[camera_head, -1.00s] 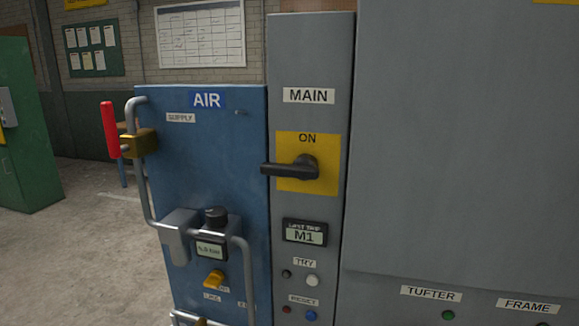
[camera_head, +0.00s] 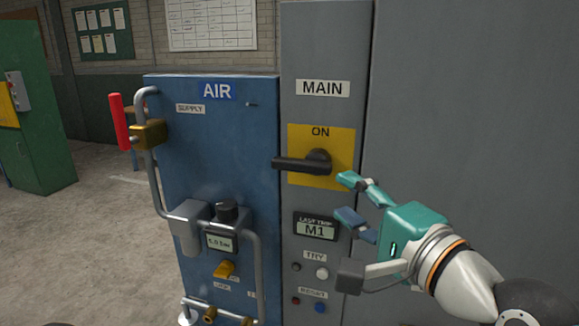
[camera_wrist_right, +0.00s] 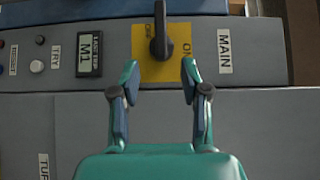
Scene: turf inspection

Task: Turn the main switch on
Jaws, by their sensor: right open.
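The main switch (camera_head: 304,163) is a black rotary handle on a yellow plate (camera_head: 342,141) under a MAIN label, on a narrow grey panel. Its handle lies level and points left, with ON printed above. In the right wrist view the handle (camera_wrist_right: 160,42) lies ahead, between the lines of the two fingers, with OFF and ON marked on either side. My right gripper (camera_head: 345,197) is open and empty, just right of and below the switch, apart from it. It also shows in the right wrist view (camera_wrist_right: 160,78). My left gripper is not in view.
A blue AIR panel (camera_head: 215,140) with pipes and a red lever (camera_head: 120,121) stands to the left. Below the switch are a display reading M1 (camera_head: 315,227) and TRY and RESET buttons. A large grey cabinet (camera_head: 470,100) fills the right.

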